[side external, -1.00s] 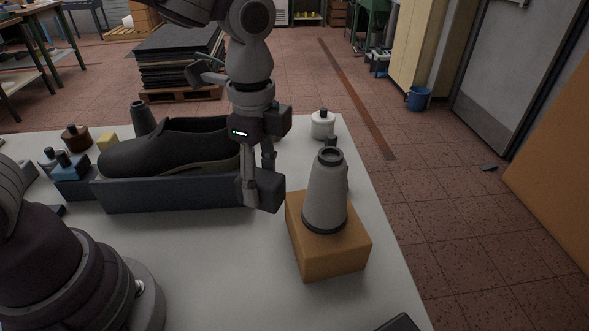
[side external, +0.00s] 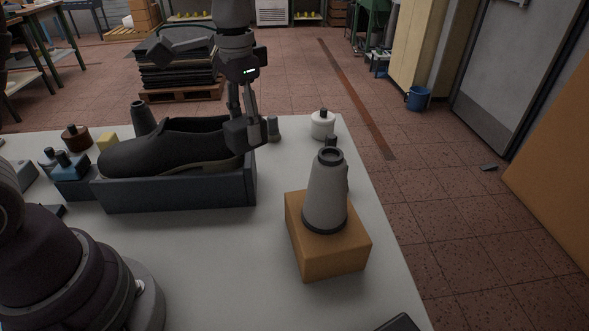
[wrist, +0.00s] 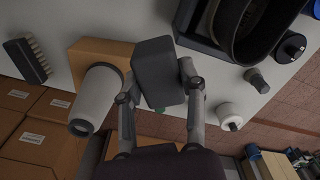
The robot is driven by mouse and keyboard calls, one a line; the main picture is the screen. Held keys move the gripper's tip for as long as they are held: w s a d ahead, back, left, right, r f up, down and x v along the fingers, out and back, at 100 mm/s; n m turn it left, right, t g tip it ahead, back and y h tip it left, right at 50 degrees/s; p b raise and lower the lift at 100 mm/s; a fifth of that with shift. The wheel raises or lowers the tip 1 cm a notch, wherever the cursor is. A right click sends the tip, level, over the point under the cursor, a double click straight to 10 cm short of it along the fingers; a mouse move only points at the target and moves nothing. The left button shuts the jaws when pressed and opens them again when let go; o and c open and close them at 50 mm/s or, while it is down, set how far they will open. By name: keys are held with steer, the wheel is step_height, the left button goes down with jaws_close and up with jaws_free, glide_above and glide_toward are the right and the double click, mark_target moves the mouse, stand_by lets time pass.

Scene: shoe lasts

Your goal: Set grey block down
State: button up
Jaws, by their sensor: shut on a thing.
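My gripper (side external: 244,118) is shut on the grey block (side external: 242,136), a dark box-shaped piece. The block hangs in front of the right end of the black shoe in the side view, above the level of the tray. In the wrist view the grey block (wrist: 158,72) sits between the two fingers of my gripper (wrist: 160,90), tilted a little. The white tabletop (side external: 240,260) shows below it. How far the block is above the table is hard to tell.
The shoe (side external: 165,148) rests in a dark blue tray (side external: 180,192). A grey cone (side external: 326,190) stands on a tan block (side external: 330,250) to the right. A white jar (side external: 322,124) and a small grey bottle (side external: 273,129) stand behind. The table's front middle is clear.

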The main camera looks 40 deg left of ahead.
steer(key=s+d+f+m, duration=0.3)
steer(key=s+d+m, duration=0.4)
steer(key=m, duration=2)
glide_above(249, 323)
step_height(249, 323, down, 3)
steer(key=shift+r, duration=0.1)
step_height(249, 323, down, 10)
steer(key=shift+r, duration=0.2)
steer(key=shift+f, duration=0.15)
steer(key=o, duration=1.2)
steer(key=shift+c, duration=0.2)
